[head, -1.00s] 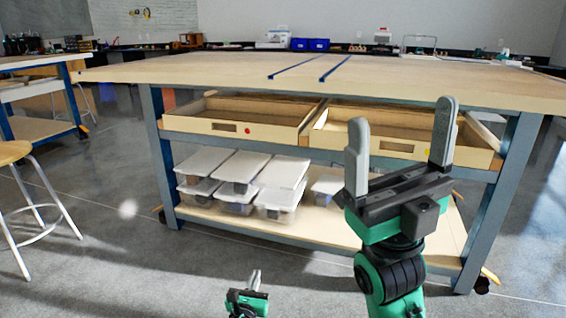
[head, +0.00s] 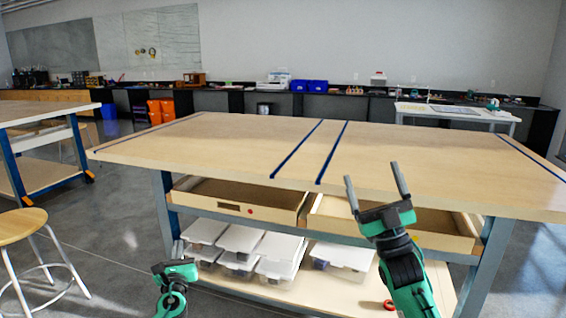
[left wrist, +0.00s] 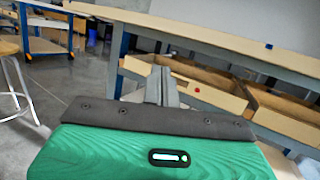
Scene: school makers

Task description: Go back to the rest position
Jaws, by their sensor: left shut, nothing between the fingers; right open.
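My left gripper (head: 177,250) is low in the head view, left of centre, in front of the workbench's lower shelf. It is shut and empty. In the left wrist view its closed fingers (left wrist: 162,86) point toward the bench and its drawers. My right gripper (head: 374,183) is right of centre in the head view, in front of the bench edge. Its two fingers are spread and point up, with nothing between them.
The workbench (head: 230,150) has a bare wooden top with blue stripes. Below are two open wooden drawers (head: 240,206) and a shelf with several lidded clear bins (head: 240,240). A stool (head: 25,226) stands at left on open floor.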

